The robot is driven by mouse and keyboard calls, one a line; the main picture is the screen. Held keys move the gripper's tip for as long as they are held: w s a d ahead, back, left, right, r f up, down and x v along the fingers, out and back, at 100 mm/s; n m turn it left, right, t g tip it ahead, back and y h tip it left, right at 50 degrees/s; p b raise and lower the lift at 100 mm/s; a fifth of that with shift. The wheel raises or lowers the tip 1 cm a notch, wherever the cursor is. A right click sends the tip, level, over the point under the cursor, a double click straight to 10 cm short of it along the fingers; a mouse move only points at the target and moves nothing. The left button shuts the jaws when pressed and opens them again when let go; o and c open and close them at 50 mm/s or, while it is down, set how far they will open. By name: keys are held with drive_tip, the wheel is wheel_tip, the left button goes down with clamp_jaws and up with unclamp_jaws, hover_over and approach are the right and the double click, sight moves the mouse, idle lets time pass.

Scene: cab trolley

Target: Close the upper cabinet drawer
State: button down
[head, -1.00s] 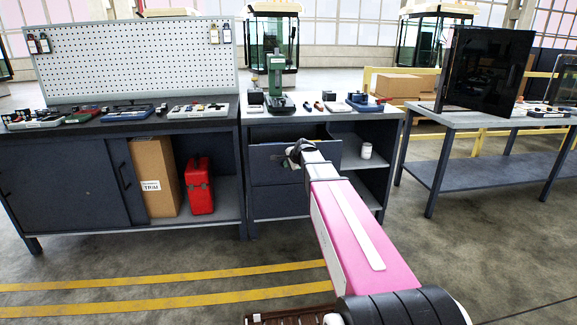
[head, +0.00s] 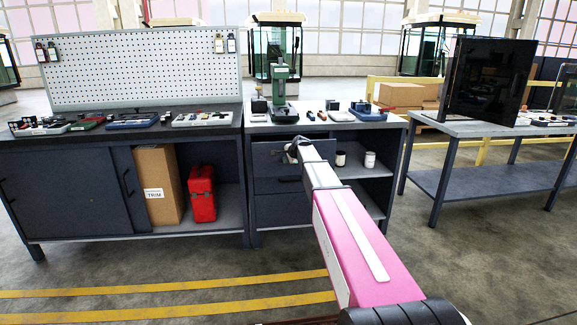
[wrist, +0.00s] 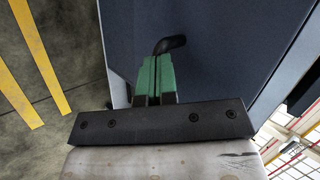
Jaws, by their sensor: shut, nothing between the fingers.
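The upper cabinet drawer (head: 268,155) is the top dark blue drawer under the right part of the workbench. Its front looks flush or nearly flush with the cabinet; my arm hides part of it. My gripper (head: 292,152) is at this front, small and partly hidden by my arm. In the wrist view, my green fingers (wrist: 154,78) are together with nothing between them, pointing at the dark blue drawer front (wrist: 225,60). A black handle (wrist: 170,44) shows just beyond the fingertips. I cannot tell whether the fingers touch the front.
A lower drawer (head: 275,186) sits below. A green press (head: 281,88) and small tools stand on the bench top (head: 262,118). A red case (head: 202,195) stands at left. The floor in front is clear.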

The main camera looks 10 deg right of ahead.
drive_tip(key=w, duration=1.5)
drive_tip(key=shift+w, duration=0.45)
drive_tip(key=s+f+v, duration=0.1)
drive_tip(key=v, duration=1.3)
drive_tip(key=s+a+f+n+g+h, duration=0.1)
drive_tip(key=s+f+n+g, duration=0.15)
drive_tip(key=s+f, duration=0.85)
drive_tip(key=s+a+f+n+g, duration=0.15)
drive_tip(key=s+f+n, duration=0.4)
drive_tip(key=s, duration=0.95)
drive_tip(key=s+f+n+g+h, duration=0.1)
drive_tip(key=s+f, duration=0.2)
drive_tip(key=s, duration=0.7)
drive_tip(key=s+f+n+g, duration=0.2)
drive_tip(key=s+f, duration=0.2)
drive_tip(key=s, duration=0.5)
drive_tip(key=s+f+n+g+h, duration=0.1)
drive_tip(key=s+f+n, duration=0.1)
drive_tip(key=s, duration=0.8)
drive_tip(key=shift+s+f+g+h, duration=0.3)
drive_tip(key=shift+f, duration=0.6)
drive_tip(key=shift+w+d, duration=0.15)
drive_tip(key=shift+d, duration=0.05)
